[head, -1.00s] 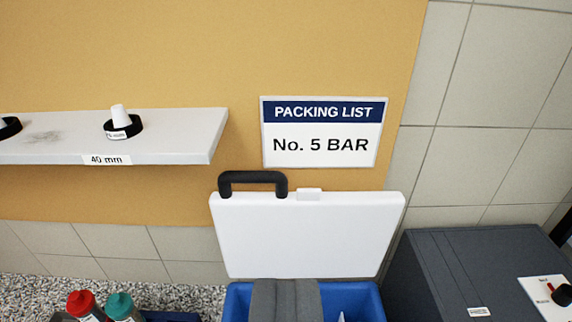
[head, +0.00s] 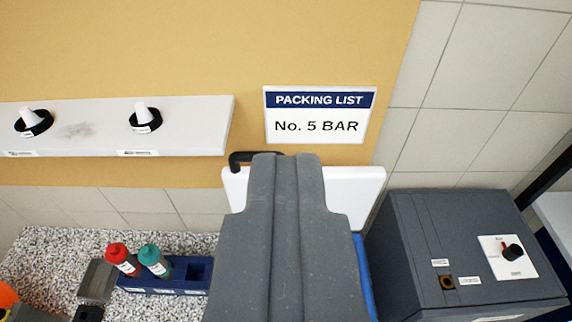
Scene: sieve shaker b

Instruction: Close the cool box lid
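My gripper (head: 286,165) shows as a large grey body seen from behind. It covers the middle of the lid and most of the blue cool box (head: 363,265), of which only a strip shows on the right.
A dark grey machine (head: 440,260) with a red-and-black knob stands close on the right. At left, a blue rack (head: 185,275) holds a red-capped and a green-capped bottle. A white shelf (head: 80,125) with two white cones juts from the wall, upper left. A packing list sign (head: 318,113) hangs above the lid.

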